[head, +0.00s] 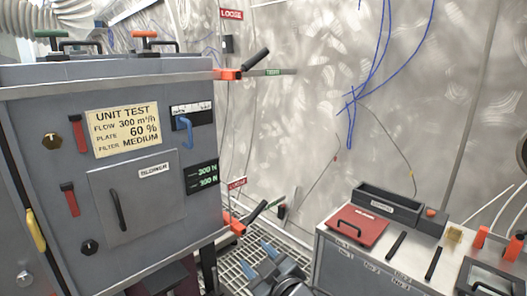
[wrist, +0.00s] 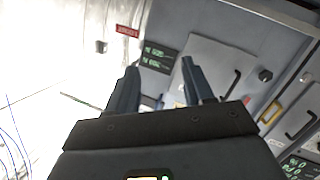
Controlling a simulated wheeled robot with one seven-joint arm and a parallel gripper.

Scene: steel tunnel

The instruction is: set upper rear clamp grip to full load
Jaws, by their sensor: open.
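The upper clamp (head: 240,68) is an orange block with a black handle at the top right edge of the grey cabinet. Its handle tilts up to the right, between a red LOOSE label (head: 231,14) above and a green label (head: 272,72) to the right. A similar lower clamp (head: 243,219) sits below it. A dark display (head: 202,178) with green figures, seemingly in N, is on the cabinet front. My gripper (head: 259,258) is open and empty, low beside the cabinet, apart from both clamps. Its spread fingers (wrist: 158,68) also show in the wrist view.
The grey cabinet (head: 70,170) fills the left, with a UNIT TEST card (head: 122,129). A bench (head: 330,260) with a red lidded plate (head: 357,228) and a dark bin (head: 388,207) stands right. Blue cables (head: 383,60) hang before the wall. Space right of the upper clamp looks clear.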

